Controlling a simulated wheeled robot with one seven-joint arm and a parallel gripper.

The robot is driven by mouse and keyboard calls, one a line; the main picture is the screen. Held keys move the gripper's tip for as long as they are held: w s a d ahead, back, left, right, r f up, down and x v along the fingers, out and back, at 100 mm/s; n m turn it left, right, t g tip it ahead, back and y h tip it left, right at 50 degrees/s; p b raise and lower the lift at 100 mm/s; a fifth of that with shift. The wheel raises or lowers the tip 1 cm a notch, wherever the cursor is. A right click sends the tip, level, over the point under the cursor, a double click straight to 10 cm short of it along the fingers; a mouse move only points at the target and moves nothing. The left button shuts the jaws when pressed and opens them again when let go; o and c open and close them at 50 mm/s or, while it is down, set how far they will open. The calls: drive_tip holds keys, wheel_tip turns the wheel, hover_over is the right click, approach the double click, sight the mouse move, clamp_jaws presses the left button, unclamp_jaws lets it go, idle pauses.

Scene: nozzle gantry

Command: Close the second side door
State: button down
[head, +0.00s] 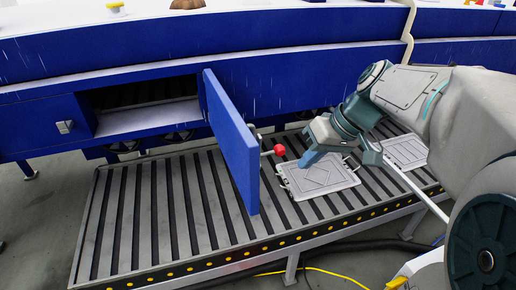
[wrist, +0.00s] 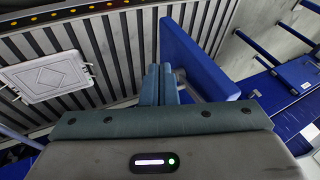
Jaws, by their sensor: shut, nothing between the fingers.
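A blue side door (head: 232,140) stands swung open in the head view, sticking out from the blue cabinet over the roller conveyor. A red ball knob (head: 280,150) sits on a short stem on its right face. The open compartment (head: 150,116) is to the left of the door. My gripper (head: 309,160) is to the right of the door and knob, low over a grey tray, shut and empty. In the wrist view my shut fingers (wrist: 159,70) point along the near side of the blue door (wrist: 195,55), with a small gap visible. The knob does not show there.
The roller conveyor (head: 130,225) runs under the door, with yellow dots along its front rail. A grey tray (head: 318,178) lies on it below my gripper, and another tray (head: 406,152) lies further right. A latch (head: 65,127) is on the cabinet front at left.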

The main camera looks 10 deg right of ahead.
drive_tip(key=w+a+f+n+y, duration=0.1)
drive_tip(key=w+a+f, duration=0.3)
drive_tip(key=a+f, duration=0.3)
drive_tip(key=shift+w+a+t+p, duration=0.3)
drive_tip(key=shift+w+a+p, duration=0.05)
drive_tip(key=shift+w+a, duration=0.1)
drive_tip(key=shift+a+f, duration=0.1)
idle(0.4)
